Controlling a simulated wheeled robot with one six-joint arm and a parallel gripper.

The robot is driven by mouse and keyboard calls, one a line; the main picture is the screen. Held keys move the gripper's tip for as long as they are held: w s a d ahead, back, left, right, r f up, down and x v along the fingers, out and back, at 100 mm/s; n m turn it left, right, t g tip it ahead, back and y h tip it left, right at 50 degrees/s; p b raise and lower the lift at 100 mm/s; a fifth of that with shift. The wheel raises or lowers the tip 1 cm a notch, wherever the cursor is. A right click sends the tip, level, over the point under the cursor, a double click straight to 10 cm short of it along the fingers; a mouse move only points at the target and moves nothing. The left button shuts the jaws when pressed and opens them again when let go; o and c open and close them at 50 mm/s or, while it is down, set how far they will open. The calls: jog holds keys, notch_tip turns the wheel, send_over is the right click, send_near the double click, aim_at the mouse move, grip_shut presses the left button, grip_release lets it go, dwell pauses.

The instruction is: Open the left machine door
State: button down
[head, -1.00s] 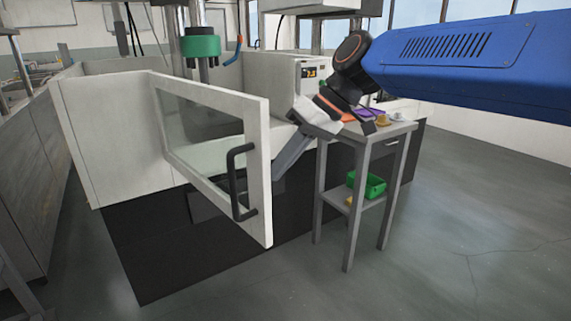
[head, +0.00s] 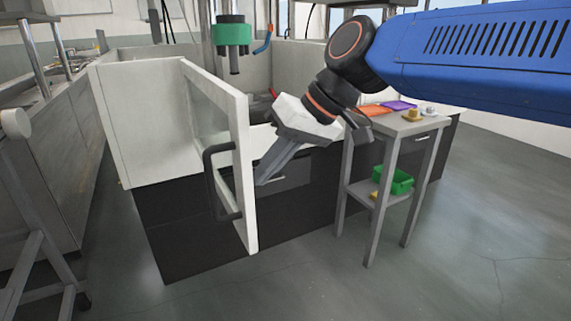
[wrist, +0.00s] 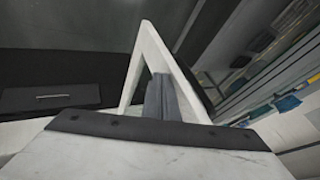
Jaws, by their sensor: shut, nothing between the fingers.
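The left machine door (head: 243,165) is a white frame with a glass pane and a dark vertical bar handle (head: 212,180) on its outer face. In the head view it stands swung out from the white machine enclosure, seen at a steep angle. My gripper (head: 262,182) is shut and empty, pointing down and left. Its fingertips are at the inner side of the door, by the free edge, opposite the handle. Contact with the door cannot be told. In the wrist view, the door frame (wrist: 148,55) rises around the shut fingers (wrist: 164,98).
A grey side table (head: 425,128) with orange and purple items on top and a green bin (head: 392,180) below stands right of my gripper. A green tool head (head: 232,35) hangs inside the machine. A counter (head: 50,130) is at left. The floor in front is clear.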

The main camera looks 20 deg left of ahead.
jog(key=s+a, duration=0.7)
jog(key=s, duration=0.2)
jog(key=shift+a, duration=0.4)
jog(key=shift+w, duration=0.1)
